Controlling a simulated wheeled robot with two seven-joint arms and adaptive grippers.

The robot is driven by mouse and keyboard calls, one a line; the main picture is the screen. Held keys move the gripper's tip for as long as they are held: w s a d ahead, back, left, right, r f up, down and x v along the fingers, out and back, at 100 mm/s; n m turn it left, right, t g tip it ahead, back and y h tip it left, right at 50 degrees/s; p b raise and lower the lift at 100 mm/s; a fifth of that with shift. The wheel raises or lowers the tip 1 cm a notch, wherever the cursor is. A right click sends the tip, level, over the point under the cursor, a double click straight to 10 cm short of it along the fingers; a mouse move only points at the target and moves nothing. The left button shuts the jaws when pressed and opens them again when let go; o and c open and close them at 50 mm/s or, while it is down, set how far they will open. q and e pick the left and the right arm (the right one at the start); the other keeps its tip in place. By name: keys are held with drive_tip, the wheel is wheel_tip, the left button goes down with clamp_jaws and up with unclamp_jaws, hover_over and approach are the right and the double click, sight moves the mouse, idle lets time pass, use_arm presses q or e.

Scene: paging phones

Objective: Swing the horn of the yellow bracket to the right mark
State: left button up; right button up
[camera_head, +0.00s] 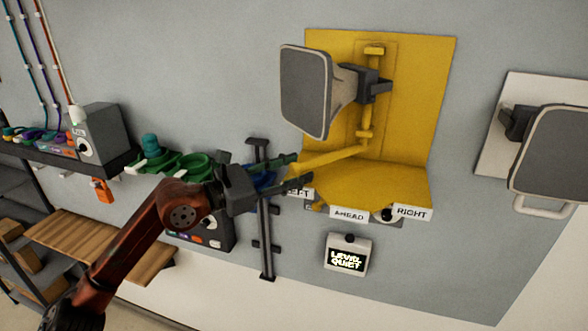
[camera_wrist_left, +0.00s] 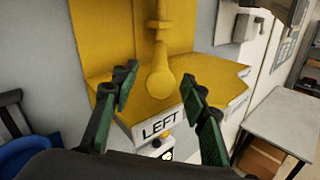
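The yellow bracket (camera_head: 432,95) is on the grey wall, with a dark grey horn (camera_head: 306,90) facing left on its upright post. A yellow lever (camera_head: 335,156) runs from the post's foot toward the LEFT mark (camera_head: 297,193). The AHEAD mark (camera_head: 349,214) and RIGHT mark (camera_head: 412,212) follow along the plate's front edge. My left gripper (camera_head: 301,169) is at the lever's outer end. In the left wrist view, the lever's round knob (camera_wrist_left: 160,83) shows between its spread fingers (camera_wrist_left: 158,90), with gaps on both sides. My right gripper is not in view.
A small box (camera_head: 347,255) reading "LEVEL QUIET" is below the bracket. A dark vertical rail (camera_head: 266,245) is behind my left gripper. Another horn (camera_head: 552,150) on a white plate is at the right. A shelf (camera_head: 110,165) with a grey box is at the left.

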use_arm(q)
clamp_jaws()
idle(0.6)
